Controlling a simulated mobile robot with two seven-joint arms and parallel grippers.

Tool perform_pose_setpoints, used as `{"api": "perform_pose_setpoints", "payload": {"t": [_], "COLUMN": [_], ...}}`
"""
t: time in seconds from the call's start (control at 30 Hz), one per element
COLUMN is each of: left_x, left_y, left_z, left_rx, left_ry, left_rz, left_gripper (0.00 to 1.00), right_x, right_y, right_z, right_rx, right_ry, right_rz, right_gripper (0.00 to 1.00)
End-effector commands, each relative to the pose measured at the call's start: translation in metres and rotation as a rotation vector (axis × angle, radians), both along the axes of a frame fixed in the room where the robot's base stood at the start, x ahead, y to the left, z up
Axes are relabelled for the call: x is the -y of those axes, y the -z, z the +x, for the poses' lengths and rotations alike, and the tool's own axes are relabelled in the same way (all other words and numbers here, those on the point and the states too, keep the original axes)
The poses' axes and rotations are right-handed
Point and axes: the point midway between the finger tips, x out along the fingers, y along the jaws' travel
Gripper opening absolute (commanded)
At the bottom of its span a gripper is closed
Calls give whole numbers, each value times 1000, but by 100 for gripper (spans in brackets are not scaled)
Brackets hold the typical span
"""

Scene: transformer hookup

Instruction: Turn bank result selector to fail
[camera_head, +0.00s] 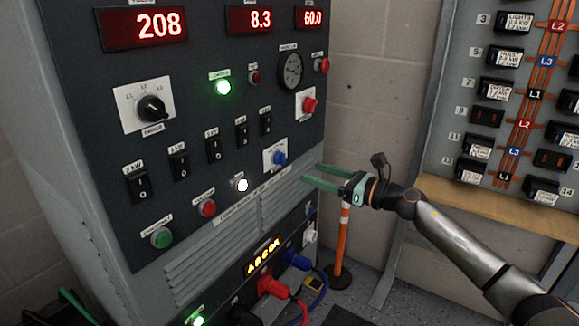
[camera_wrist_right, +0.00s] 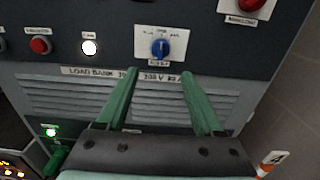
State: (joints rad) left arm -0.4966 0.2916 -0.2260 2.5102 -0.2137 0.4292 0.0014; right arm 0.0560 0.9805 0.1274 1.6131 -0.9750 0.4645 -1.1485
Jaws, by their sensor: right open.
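The bank result selector appears to be the small blue knob (camera_head: 279,158) on a white plate, low on the right of the dark load bank panel. It also shows in the right wrist view (camera_wrist_right: 159,47), above and between my fingertips; its plate lettering is too small to read. My right gripper (camera_head: 305,174) is open and empty, with green fingers pointing at the panel just below and right of the knob. In the wrist view its fingers (camera_wrist_right: 160,74) are spread wide, apart from the knob. My left gripper is not in view.
A red knob (camera_head: 309,105) sits above the blue one. A lit white lamp (camera_head: 242,185), a red button (camera_head: 208,208) and a green button (camera_head: 162,238) lie to its left. Below are vents and cable plugs (camera_head: 272,286). An orange-white post (camera_head: 343,245) stands beneath my right gripper.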

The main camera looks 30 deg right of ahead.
Motion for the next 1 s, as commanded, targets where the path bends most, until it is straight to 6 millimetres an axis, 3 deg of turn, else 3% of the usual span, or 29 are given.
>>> {"api": "perform_pose_setpoints", "payload": {"t": [0.6,1.0], "left_x": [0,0], "left_y": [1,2], "left_z": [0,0], "left_rx": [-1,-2], "left_ry": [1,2], "left_rz": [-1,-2], "left_gripper": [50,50], "right_x": [-27,-32], "right_y": [-1,0], "right_z": [65,76], "right_rx": [2,-1], "right_ry": [1,0], "right_rz": [4,1], "right_gripper": [69,69]}}
